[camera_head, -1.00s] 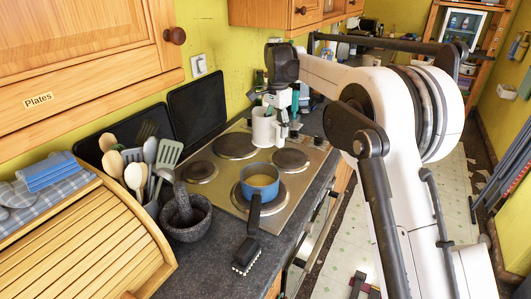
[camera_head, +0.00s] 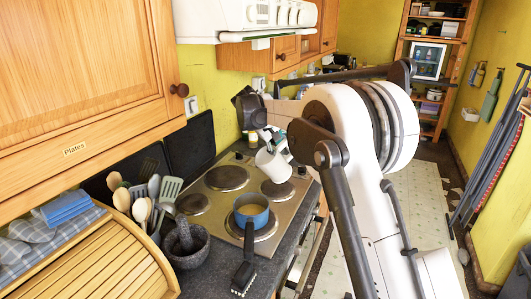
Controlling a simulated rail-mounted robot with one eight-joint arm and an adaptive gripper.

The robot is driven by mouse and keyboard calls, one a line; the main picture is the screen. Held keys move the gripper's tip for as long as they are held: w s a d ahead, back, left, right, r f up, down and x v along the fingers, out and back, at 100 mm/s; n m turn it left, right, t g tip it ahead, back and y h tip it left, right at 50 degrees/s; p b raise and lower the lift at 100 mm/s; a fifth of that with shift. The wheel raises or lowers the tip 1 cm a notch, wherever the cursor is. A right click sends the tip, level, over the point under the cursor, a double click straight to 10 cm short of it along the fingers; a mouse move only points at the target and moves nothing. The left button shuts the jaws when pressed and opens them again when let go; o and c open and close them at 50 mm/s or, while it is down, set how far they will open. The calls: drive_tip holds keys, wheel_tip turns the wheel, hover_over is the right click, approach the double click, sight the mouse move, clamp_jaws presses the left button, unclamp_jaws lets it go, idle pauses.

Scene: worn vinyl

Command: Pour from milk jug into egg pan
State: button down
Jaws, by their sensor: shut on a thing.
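The white milk jug (camera_head: 272,164) is tilted, with its upper part leaning right, over the rear part of the hob. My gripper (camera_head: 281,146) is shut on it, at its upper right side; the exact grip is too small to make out. The blue egg pan (camera_head: 251,213) sits on the front right burner, nearer the camera than the jug. Its dark handle points toward the camera. Yellowish contents show inside the pan. The inside of the jug is hidden, and no stream of milk shows.
The steel hob (camera_head: 216,205) has other bare burners. A stone mortar with pestle (camera_head: 188,246) and a utensil holder with several spoons stand left of the pan. A white extractor hood (camera_head: 245,18) hangs above the hob.

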sight(287, 158)
drive_tip(key=shift+d+r+n, duration=0.2)
drive_tip(key=shift+r+n, duration=0.05)
drive_tip(key=shift+n, duration=0.15)
drive_tip(key=shift+f+b, duration=0.65)
drive_tip(key=shift+f, duration=1.25)
drive_tip(key=shift+a+t, duration=0.1)
drive_tip(key=shift+t, duration=0.2)
drive_tip(key=shift+s+a+r+t+h, duration=0.2)
drive_tip(key=shift+r+t+h, duration=0.1)
drive_tip(key=shift+r+h, duration=0.15)
drive_tip(key=shift+s+a+r+t+h, duration=0.15)
drive_tip(key=shift+a+r+t+h, duration=0.15)
drive_tip(key=shift+r+h, duration=0.2)
drive_tip(key=shift+s+a+r+t+h, duration=0.15)
drive_tip(key=shift+r+t+h, duration=0.15)
drive_tip(key=shift+r+h, duration=0.15)
drive_tip(key=shift+f, duration=0.15)
drive_tip(key=shift+f+b, duration=1.15)
drive_tip(key=shift+f, duration=0.15)
drive_tip(key=shift+s+a+t+h+b, duration=0.15)
drive_tip(key=shift+a+t+h+b, duration=0.2)
drive_tip(key=shift+b, duration=0.55)
drive_tip(key=shift+s+a+f+t+h+b, duration=0.15)
drive_tip(key=shift+s+a+t+h+b, duration=0.35)
drive_tip(key=shift+b, duration=0.75)
